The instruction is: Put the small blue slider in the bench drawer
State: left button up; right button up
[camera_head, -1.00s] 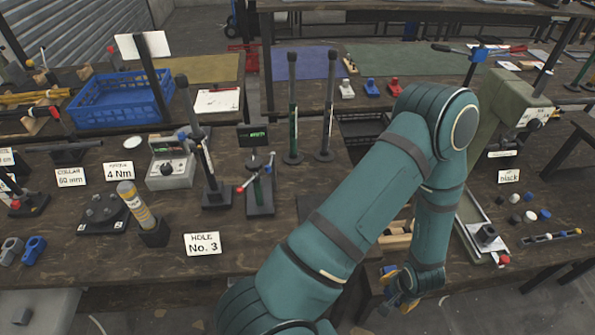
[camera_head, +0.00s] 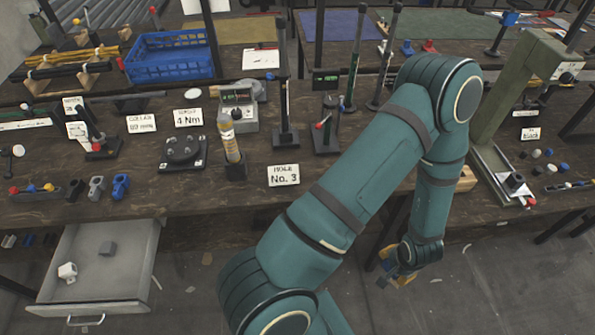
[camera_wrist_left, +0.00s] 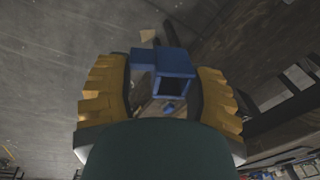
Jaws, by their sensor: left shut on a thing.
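My left gripper (camera_head: 393,272) is shut on a small blue slider (camera_wrist_left: 174,67), a blocky blue piece with a dark square opening, held between the yellow fingers in the wrist view. In the head view the gripper hangs low over the floor, in front of the bench edge, and the slider is mostly hidden there. The bench drawer (camera_head: 135,264) stands pulled out at lower left, well to the left of the gripper. My right gripper is not in view.
Grey and blue clevis-like parts (camera_head: 121,186) stand on the bench above the drawer. A card reading "HOLE No. 3" (camera_head: 284,175) is near the bench edge. A green press (camera_head: 505,105) stands at right. Floor between drawer and gripper is partly crossed by my arm.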

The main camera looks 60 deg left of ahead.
aim_at(139, 271)
jog(key=k+u, duration=0.5)
jog(key=u, duration=0.2)
